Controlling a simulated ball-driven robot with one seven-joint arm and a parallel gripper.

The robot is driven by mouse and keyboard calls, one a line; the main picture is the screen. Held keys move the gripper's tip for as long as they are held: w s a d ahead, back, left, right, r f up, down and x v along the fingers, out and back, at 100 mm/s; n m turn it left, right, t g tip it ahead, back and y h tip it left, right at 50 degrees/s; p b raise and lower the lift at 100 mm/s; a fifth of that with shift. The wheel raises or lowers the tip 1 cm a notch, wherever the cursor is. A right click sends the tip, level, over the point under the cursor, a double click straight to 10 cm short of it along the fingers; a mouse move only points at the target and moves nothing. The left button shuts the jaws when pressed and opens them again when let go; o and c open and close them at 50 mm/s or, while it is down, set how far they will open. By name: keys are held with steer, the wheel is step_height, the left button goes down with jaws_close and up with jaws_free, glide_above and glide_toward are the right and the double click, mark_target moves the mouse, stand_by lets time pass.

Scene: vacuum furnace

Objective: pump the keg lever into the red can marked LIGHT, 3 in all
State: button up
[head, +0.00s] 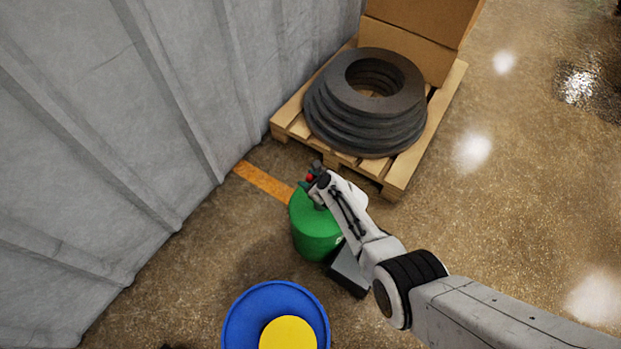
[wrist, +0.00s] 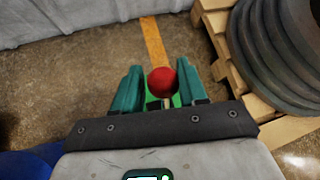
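A green keg (head: 316,235) stands on the floor, and part of it shows behind the fingers in the wrist view. A red ball knob (wrist: 161,81) sits on a short pale stem above the keg; its red also shows in the head view (head: 309,178). My gripper (wrist: 159,80) is over the keg with its green fingers apart, one on each side of the knob. A narrow gap shows at the left finger; contact at the right finger cannot be told. My arm hides part of the keg's top and right side. No red can marked LIGHT shows.
A blue round container (head: 234,326) with a yellow round top (head: 288,334) stands in front of the keg. A dark box (head: 349,272) is beside the keg. Behind is a wooden pallet (head: 397,178) with stacked dark rings (head: 365,115). A grey wall (head: 100,130) bounds the left; floor at right is clear.

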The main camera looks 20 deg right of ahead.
steer(key=shift+o, duration=1.3)
steer(key=shift+d+r, duration=0.1)
steer(key=shift+s+r+p, duration=0.15)
steer(key=shift+r+p, duration=0.05)
steer(key=shift+p, duration=0.15)
steer(key=p+v, duration=0.7)
steer(key=v, duration=0.3)
steer(key=shift+s+p, duration=0.15)
steer(key=shift+p, duration=0.15)
steer(key=shift+d, duration=0.1)
